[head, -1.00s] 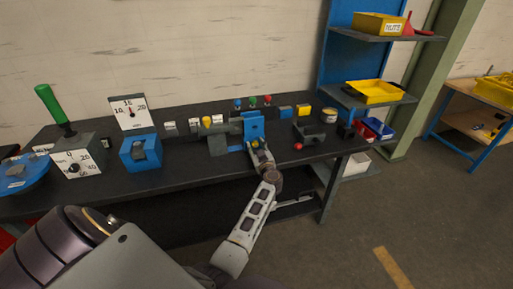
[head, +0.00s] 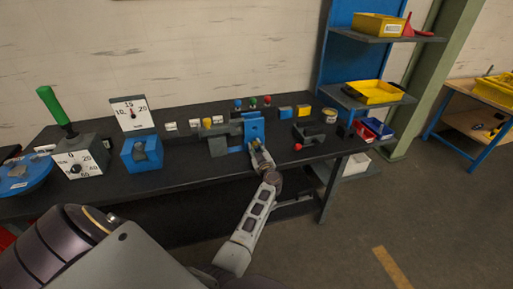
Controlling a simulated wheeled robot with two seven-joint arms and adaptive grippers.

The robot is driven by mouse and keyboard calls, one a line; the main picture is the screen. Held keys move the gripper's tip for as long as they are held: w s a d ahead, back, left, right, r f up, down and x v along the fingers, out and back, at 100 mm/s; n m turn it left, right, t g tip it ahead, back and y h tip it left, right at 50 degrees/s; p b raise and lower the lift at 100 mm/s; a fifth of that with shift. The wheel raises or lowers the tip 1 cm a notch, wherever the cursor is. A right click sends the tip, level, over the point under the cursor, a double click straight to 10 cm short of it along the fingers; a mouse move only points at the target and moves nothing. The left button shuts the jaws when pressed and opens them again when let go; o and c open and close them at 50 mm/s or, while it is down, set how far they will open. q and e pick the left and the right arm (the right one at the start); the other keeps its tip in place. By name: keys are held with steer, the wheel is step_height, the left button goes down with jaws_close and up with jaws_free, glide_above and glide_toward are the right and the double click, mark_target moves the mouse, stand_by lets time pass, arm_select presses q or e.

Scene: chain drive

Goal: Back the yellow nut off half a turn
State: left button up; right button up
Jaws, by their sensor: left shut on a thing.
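My left gripper (head: 257,145) is at the front of an upright blue block (head: 254,126) on the dark bench. It is shut, and a small yellow spot shows at its fingertips, which fits the yellow nut (head: 256,141); the fingers hide most of it, so its angle cannot be read. A grey fixture (head: 218,146) stands just left of the blue block, with a separate yellow knob (head: 206,122) behind it. My right gripper is not in the picture.
Shelves with yellow bins (head: 375,92) stand at the right.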

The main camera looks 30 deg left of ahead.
arm_select(q)
steer(key=shift+n, duration=0.8)
steer(key=o, duration=1)
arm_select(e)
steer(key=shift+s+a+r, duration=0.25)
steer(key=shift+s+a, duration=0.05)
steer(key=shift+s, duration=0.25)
arm_select(q)
steer(key=shift+m, duration=0.6)
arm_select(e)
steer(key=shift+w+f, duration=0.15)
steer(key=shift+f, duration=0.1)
arm_select(q)
steer(key=shift+m+b, duration=0.3)
steer(key=shift+m, duration=0.4)
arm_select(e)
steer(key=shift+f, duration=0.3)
